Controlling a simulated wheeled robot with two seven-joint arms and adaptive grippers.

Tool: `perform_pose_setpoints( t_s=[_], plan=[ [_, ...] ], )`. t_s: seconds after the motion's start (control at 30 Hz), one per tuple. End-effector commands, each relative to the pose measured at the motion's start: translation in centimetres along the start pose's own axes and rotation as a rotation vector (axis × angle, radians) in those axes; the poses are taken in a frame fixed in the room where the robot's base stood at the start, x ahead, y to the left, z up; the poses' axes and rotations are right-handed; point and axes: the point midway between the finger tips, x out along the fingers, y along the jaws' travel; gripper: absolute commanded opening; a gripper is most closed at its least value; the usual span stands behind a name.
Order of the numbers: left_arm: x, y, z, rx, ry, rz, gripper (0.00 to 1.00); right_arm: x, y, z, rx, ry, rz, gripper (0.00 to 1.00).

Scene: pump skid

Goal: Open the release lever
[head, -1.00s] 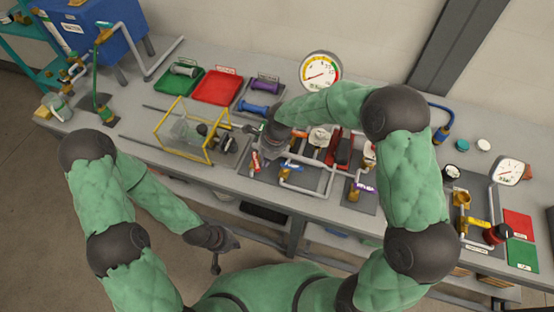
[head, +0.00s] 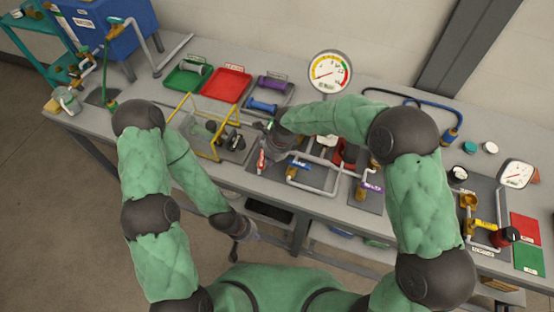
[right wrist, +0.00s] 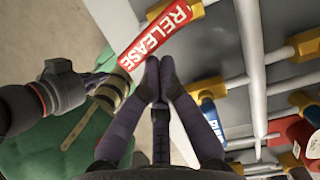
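The red release lever (right wrist: 158,38), lettered RELEASE in white, shows in the right wrist view; in the head view it is a small red bar (head: 261,161) at the bench's front edge. My right gripper (right wrist: 160,66) has its fingertips together at the lever's lower edge, with no clear sign of the lever between them; whether they touch it is unclear. In the head view my right gripper (head: 269,140) is partly hidden by its own arm. My left gripper (head: 243,236) hangs over the floor in front of the bench, its fingers too small to judge.
Pipes with a blue-handled valve (head: 298,164) and a purple-handled valve (head: 370,187) stand right of the lever. A yellow frame (head: 196,127) stands to its left. A pressure gauge (head: 330,72) rises behind. Open floor (head: 75,210) lies in front of the bench.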

Motion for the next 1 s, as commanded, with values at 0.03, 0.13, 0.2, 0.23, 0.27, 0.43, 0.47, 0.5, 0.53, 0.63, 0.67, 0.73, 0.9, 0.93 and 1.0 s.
perform_pose_setpoints(
  t_s=[0.03,0.13,0.2,0.23,0.27,0.43,0.47,0.5,0.53,0.63,0.67,0.73,0.9,0.93,1.0],
  plan=[
    [0.0,0.0,0.0,0.000,0.000,0.000,0.00,0.1,0.1,0.3,0.001,0.000,-0.001,0.00],
    [0.0,0.0,0.0,0.000,0.000,0.000,0.00,0.1,0.2,0.5,0.005,0.000,-0.002,0.00],
    [0.0,0.0,0.0,0.000,0.000,0.000,0.00,0.1,0.2,0.5,0.005,0.000,-0.002,0.00],
    [0.0,0.0,0.0,0.000,0.000,0.000,0.00,0.1,0.2,0.5,0.006,0.000,-0.002,0.00],
    [0.0,0.0,0.0,0.000,0.000,0.000,0.00,0.1,0.2,0.5,0.006,0.000,-0.002,0.00],
    [0.0,0.0,0.0,0.000,0.000,0.000,0.00,0.1,0.0,0.6,0.006,0.000,-0.002,0.00],
    [0.0,0.0,0.0,0.000,0.000,0.000,0.00,0.1,-0.1,0.6,0.006,0.000,-0.002,0.00],
    [0.1,0.0,0.0,0.000,0.000,0.000,0.00,0.2,-0.2,0.7,0.006,-0.001,-0.002,0.00],
    [0.1,0.0,0.0,0.000,0.000,0.000,0.00,0.2,-0.3,0.8,0.006,-0.001,-0.003,0.00],
    [0.1,-0.1,0.0,0.000,0.000,0.000,0.00,0.3,-0.6,1.1,0.005,-0.001,-0.003,0.00],
    [0.1,-0.1,0.0,0.000,0.000,0.000,0.00,0.3,-0.7,1.2,0.005,-0.001,-0.003,0.00],
    [0.2,-0.1,0.0,0.000,0.000,0.000,0.00,0.3,-0.9,1.4,0.005,-0.001,-0.003,0.00],
    [0.2,-0.1,0.0,0.000,0.000,0.000,0.00,0.3,-1.1,1.6,0.006,-0.002,-0.003,0.00],
    [0.2,-0.1,0.0,0.000,0.000,0.000,0.00,0.3,-1.1,1.6,0.006,-0.002,-0.004,0.00],
    [0.2,-0.1,0.0,0.000,0.000,0.000,0.00,0.3,-1.1,1.6,0.006,-0.002,-0.004,0.00]
  ],
)
